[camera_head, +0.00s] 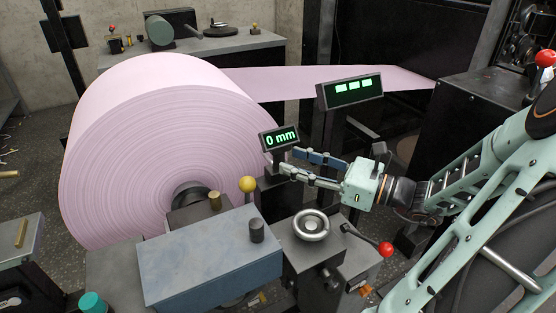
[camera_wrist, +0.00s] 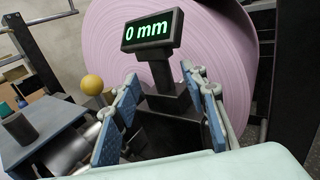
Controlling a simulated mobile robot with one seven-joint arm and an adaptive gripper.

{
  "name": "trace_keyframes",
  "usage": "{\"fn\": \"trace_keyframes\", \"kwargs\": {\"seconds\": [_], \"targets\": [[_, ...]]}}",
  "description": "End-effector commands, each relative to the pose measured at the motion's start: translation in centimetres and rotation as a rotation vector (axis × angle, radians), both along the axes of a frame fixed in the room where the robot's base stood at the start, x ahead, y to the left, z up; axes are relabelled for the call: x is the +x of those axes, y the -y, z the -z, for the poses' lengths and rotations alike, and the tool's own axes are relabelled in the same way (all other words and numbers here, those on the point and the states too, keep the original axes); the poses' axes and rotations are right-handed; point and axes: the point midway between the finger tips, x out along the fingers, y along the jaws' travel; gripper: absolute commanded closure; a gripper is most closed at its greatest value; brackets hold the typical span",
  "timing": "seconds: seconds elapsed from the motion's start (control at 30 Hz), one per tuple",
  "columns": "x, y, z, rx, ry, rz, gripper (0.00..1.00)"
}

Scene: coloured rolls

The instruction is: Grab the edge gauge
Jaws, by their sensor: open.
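The edge gauge (camera_head: 279,139) is a small dark box with a green "0 mm" display on a short post, standing in front of the large pink roll (camera_head: 150,140). In the wrist view the gauge display (camera_wrist: 152,30) is tilted in the picture, above its dark post (camera_wrist: 161,74) and block-like base. My gripper (camera_head: 302,164) comes in from the right in the head view and is open. In the wrist view my gripper (camera_wrist: 160,97) has one blue-padded finger on each side of the gauge's lower part. Whether the fingers touch it cannot be told.
A yellow ball knob (camera_head: 247,184) stands left of the gauge on the machine. A blue-grey box (camera_head: 210,260), a handwheel (camera_head: 311,226) and a red-knobbed lever (camera_head: 385,249) are below. A second green display (camera_head: 350,91) stands behind, near the pink web (camera_head: 320,78).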

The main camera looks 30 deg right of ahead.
Motion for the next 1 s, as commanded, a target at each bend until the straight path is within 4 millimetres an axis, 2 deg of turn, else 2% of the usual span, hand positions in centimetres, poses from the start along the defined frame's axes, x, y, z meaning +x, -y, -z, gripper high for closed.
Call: {"fn": "trace_keyframes", "kwargs": {"seconds": [0.4,0.7,1.0], "targets": [[3.9,-2.8,0.2,-0.002,-0.001,-0.001,0.60],[4.3,-3.0,0.0,-0.003,-0.002,0.001,0.61],[4.3,-3.0,0.0,-0.003,-0.002,0.001,0.94]]}}
